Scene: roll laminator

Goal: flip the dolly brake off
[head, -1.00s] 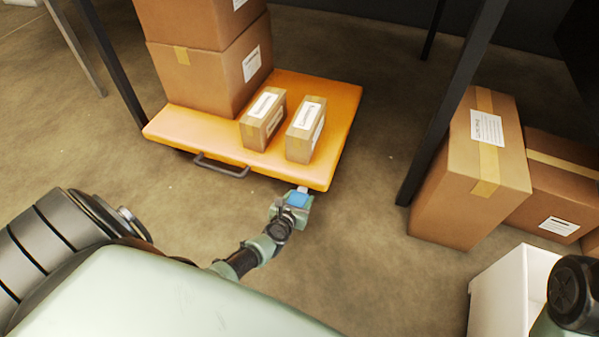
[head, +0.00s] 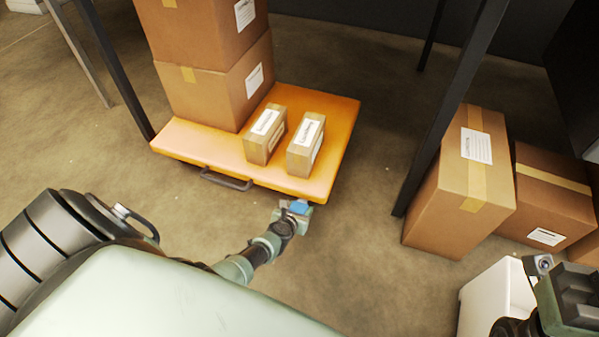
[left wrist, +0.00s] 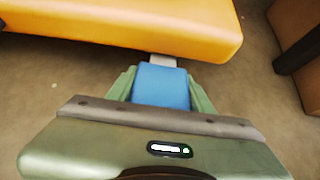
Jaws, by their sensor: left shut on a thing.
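The orange dolly (head: 200,143) stands on the floor, carrying boxes. A blue brake pedal (head: 299,207) sticks out from under its near edge, close to the right corner. My left gripper (head: 296,211) is shut on this pedal, just in front of the dolly edge. In the left wrist view the blue pad (left wrist: 161,86) sits between the two green fingers, and a short grey lever (left wrist: 163,61) runs from it to beneath the orange deck (left wrist: 190,30). The lever's far end is hidden under the deck. My right gripper is not in view; only parts of my right arm show at bottom right.
Two stacked cartons (head: 212,95) and two small boxes (head: 265,135) rest on the dolly. A dark handle (head: 227,182) is on its front edge. Dark table legs (head: 450,110) stand either side. Cartons (head: 462,180) and a white cabinet (head: 495,300) are at right. Floor in front is clear.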

